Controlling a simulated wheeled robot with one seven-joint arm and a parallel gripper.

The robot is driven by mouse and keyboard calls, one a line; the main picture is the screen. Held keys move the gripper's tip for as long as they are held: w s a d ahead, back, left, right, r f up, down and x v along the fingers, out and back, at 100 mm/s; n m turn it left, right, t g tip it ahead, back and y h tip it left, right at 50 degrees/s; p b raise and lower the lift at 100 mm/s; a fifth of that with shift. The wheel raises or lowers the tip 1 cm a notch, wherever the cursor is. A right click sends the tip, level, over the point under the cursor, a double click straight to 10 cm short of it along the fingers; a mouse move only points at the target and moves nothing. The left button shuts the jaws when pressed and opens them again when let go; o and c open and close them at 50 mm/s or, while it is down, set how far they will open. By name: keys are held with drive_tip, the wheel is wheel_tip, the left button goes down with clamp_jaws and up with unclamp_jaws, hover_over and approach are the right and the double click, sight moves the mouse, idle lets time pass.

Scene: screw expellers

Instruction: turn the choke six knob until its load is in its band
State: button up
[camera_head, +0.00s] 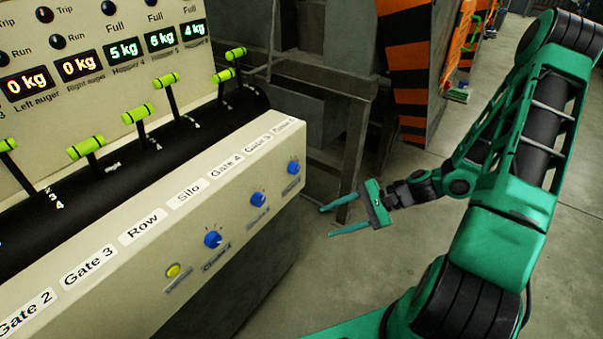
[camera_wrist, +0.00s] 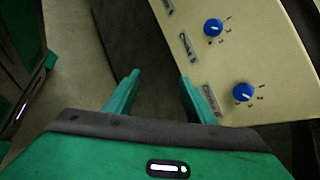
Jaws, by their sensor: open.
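Three blue knobs sit on the cream panel's sloping front. The far right knob (camera_head: 293,167) is nearest the panel's end; its label is too small to read as choke six. The middle knob (camera_head: 257,199) and near knob (camera_head: 212,239) stand left of it. My gripper (camera_head: 328,221) is open and empty, right of the panel and apart from the knobs. Its fingers (camera_wrist: 158,80) show left of the knobs in the wrist view.
Several green-handled levers (camera_head: 166,80) stand behind the panel. A grey metal frame (camera_head: 345,150) stands behind my gripper.

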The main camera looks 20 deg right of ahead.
drive_tip(key=w+r+m+t+y, duration=0.1)
drive_tip(key=w+m+t+y, duration=0.1)
drive_tip(key=w+m+t, duration=0.3)
drive_tip(key=m+t+h, duration=0.1)
drive_tip(key=m+t, duration=0.4)
drive_tip(key=m, duration=0.1)
approach(297, 170)
drive_tip(key=x, duration=0.7)
drive_tip(key=shift+w+a+r, duration=0.15)
drive_tip(key=shift+w+a, duration=0.1)
drive_tip(key=shift+a, duration=0.05)
drive_tip(key=c, duration=1)
